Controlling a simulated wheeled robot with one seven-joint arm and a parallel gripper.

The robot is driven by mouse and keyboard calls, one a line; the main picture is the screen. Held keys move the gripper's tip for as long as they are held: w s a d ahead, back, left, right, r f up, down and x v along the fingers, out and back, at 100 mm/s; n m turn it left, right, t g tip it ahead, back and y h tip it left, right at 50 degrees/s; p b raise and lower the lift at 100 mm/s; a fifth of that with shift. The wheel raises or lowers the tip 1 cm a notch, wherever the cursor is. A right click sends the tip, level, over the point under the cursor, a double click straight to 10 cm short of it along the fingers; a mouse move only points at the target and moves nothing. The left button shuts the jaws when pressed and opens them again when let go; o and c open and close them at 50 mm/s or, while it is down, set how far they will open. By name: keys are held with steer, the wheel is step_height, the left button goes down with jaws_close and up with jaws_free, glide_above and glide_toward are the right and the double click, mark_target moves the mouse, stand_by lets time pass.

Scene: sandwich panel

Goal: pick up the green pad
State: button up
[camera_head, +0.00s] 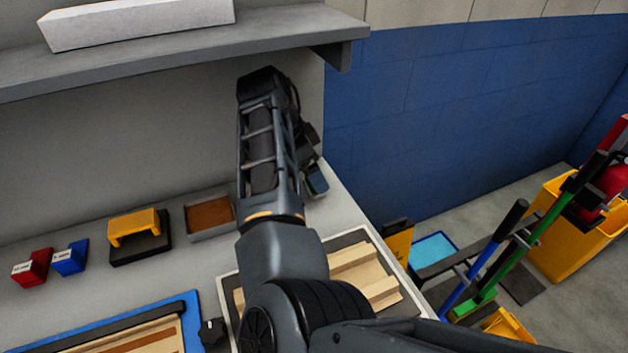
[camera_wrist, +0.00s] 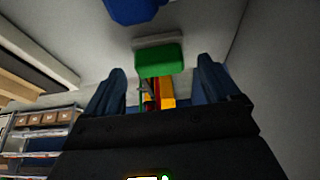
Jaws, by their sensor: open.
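The green pad (camera_wrist: 160,61) shows in the wrist view as a small green block with a pale grey strip along its upper edge. My gripper (camera_wrist: 161,68) is open, with one dark blue finger at each side of the picture. The pad appears between the fingers, a little beyond their tips; I cannot tell whether either finger touches it. In the head view my gripper (camera_head: 312,165) is largely hidden behind my arm, near the right end of the counter. A small blue-green patch shows below it, too small to identify surely.
A grey shelf (camera_head: 180,55) overhangs the counter. A brown-filled tray (camera_head: 209,216), a yellow-handled block (camera_head: 134,229) and red and blue blocks stand left. A framed tray (camera_head: 396,279) with wooden pieces lies in front. Yellow bins and long handles stand right, beyond the counter edge.

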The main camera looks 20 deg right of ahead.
steer(key=shift+d+f, duration=0.2)
steer(key=shift+f, duration=0.25)
steer(key=c, duration=1.2)
steer(key=shift+o, duration=0.2)
steer(key=shift+r, duration=0.15)
